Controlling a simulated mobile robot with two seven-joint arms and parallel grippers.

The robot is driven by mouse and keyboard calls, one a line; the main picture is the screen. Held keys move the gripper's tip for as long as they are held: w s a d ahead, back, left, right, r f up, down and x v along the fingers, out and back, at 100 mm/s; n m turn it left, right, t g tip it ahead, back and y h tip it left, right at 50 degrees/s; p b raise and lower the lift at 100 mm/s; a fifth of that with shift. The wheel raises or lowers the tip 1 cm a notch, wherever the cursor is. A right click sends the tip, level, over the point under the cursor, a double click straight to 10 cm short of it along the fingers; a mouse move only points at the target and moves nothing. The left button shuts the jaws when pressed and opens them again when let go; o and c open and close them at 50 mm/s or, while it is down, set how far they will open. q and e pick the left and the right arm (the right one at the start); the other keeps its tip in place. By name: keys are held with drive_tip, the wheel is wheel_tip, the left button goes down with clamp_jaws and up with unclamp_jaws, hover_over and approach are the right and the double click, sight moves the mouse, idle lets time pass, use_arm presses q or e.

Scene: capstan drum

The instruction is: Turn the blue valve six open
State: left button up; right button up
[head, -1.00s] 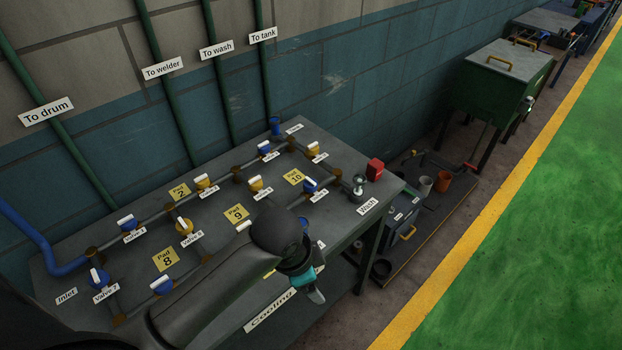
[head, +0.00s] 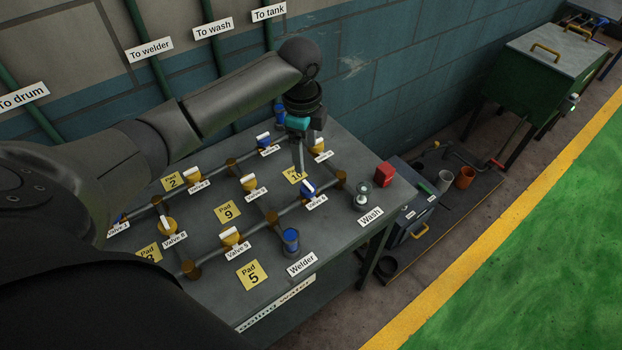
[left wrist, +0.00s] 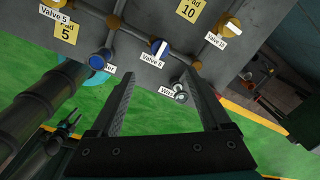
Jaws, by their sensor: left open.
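The blue valve six (head: 308,188) sits on a pipe on the grey table. Its white handle appears to lie across the pipe. In the left wrist view, valve six (left wrist: 158,47) is ahead of the fingertips, with its label just below it. My left gripper (head: 299,163) points down, just behind and above valve six in the head view. Its two fingers (left wrist: 159,82) are spread apart with nothing between them, and I see no contact with the valve. A dark, jaw-like part (left wrist: 68,126) at lower left in the wrist view may be my right gripper; its state is unclear.
A yellow valve five (head: 232,238) and the blue Welder outlet (head: 291,240) are nearby. A yellow valve (head: 318,147) is behind the gripper. The Wash outlet (head: 362,194) and a red block (head: 384,174) stand to the right. Pipes and joints cross the table.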

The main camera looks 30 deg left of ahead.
sight(308, 185)
use_arm(q)
drive_tip(key=f, duration=0.4)
drive_tip(key=f+b, duration=0.1)
drive_tip(key=f, duration=0.7)
drive_tip(key=shift+w, duration=0.35)
drive_tip(key=shift+w+f+b, duration=0.1)
drive_tip(key=shift+f+b, duration=0.25)
drive_tip(key=shift+f, duration=0.3)
use_arm(e)
drive_tip(key=shift+s+f, duration=0.1)
drive_tip(key=shift+f, duration=0.75)
use_arm(q)
drive_tip(key=c, duration=0.4)
clamp_jaws()
use_arm(e)
drive_tip(key=shift+s, duration=0.25)
